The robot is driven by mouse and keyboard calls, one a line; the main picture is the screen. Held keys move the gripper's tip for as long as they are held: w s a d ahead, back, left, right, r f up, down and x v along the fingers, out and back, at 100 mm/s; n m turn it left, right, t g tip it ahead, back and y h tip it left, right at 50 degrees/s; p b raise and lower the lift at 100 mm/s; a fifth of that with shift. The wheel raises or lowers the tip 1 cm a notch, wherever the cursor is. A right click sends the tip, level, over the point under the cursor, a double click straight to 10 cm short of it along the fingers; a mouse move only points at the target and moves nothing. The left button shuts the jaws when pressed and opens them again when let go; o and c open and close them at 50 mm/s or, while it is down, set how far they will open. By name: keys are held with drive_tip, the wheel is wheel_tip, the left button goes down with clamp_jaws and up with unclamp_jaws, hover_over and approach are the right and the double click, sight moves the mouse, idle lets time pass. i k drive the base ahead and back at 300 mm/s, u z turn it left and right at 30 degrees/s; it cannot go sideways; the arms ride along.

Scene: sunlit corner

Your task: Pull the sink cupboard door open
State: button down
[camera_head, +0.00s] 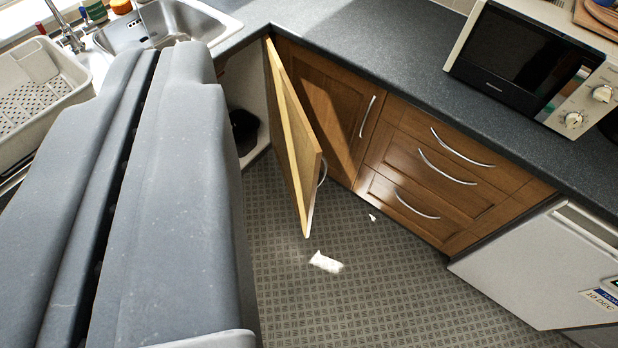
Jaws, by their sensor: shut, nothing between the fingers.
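The sink cupboard door (291,145) stands open, swung out from the corner over the floor. Its pale edge and inner side face me, and its brown front faces right. Its silver handle (322,172) shows partly past the edge. The cupboard opening shows left of the door, with a dark round object (243,130) inside. My large grey gripper (157,56) fills the left of the view. Its two halves lie close together with a dark seam between, and nothing shows held. It is left of the door with a visible gap and hides part of the opening.
The sink (190,20) and a white dish rack (40,90) are at upper left. Brown drawers (430,175), a microwave (525,60) and a white appliance (540,265) stand right. A white scrap (326,262) lies on otherwise mostly clear tiled floor.

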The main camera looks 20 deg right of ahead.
sight(299, 152)
drive_tip(key=i, duration=0.95)
drive_tip(key=u, duration=0.05)
